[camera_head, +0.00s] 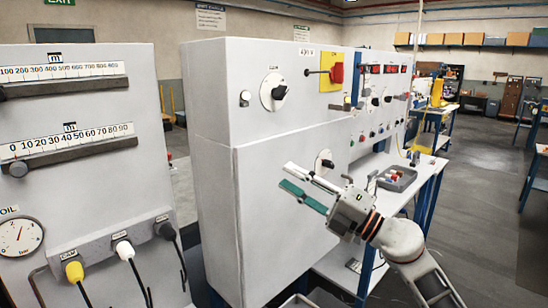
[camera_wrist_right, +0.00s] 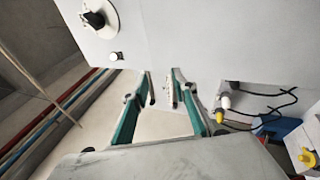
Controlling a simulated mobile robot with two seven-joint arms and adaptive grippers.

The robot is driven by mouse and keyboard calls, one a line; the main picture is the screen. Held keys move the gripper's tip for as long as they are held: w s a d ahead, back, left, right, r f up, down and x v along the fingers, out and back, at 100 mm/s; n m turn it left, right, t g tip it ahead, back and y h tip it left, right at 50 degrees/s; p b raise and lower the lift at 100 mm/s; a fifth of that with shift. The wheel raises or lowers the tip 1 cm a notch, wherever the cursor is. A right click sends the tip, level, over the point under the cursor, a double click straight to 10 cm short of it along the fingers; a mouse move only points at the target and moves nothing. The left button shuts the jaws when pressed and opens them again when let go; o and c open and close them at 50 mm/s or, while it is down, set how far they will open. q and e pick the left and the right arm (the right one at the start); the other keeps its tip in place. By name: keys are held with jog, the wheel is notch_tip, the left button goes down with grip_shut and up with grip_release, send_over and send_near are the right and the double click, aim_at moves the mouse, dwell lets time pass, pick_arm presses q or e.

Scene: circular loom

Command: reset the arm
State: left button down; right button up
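My right gripper (camera_head: 287,177) reaches in from the lower right in the head view, in front of the white control cabinet (camera_head: 290,225). Its two green-and-pale fingers stand apart with nothing between them. In the wrist view the gripper (camera_wrist_right: 162,80) also shows a gap between its fingertips. I cannot tell the exact distance from fingers to cabinet. My left gripper is not in view.
A red switch on a yellow plate (camera_head: 331,72) and a large black knob (camera_head: 273,92) sit higher on the cabinet. A gauge panel (camera_head: 95,190) with plugged cables stands left. A grey tray (camera_head: 397,179) rests on the shelf at right. Open floor (camera_head: 480,210) lies further right.

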jog(key=s+d+f+m+t+h, duration=0.2)
jog(key=s+d+f+m+h, duration=0.15)
jog(key=f+m, duration=0.5)
jog(key=s+d+f+m+t+h, duration=0.2)
jog(key=d+f+m+h, duration=0.3)
jog(key=f, duration=0.7)
jog(key=s+d+f+m+t+h, duration=0.35)
jog(key=f+m, duration=0.35)
jog(key=f, duration=0.3)
jog(key=s+d+f+m+g+h, duration=0.2)
jog(key=s+f+m+g, duration=0.1)
jog(key=s+f, duration=0.6)
jog(key=s+d+f+m+g+h, duration=0.1)
jog(key=s+f+m+g, duration=0.2)
jog(key=s+f, duration=0.7)
notch_tip(320, 180, down, 3)
jog(key=shift+s+d+r+g+h, duration=0.15)
jog(key=shift+d+g+h, duration=0.25)
jog(key=shift+g, duration=0.35)
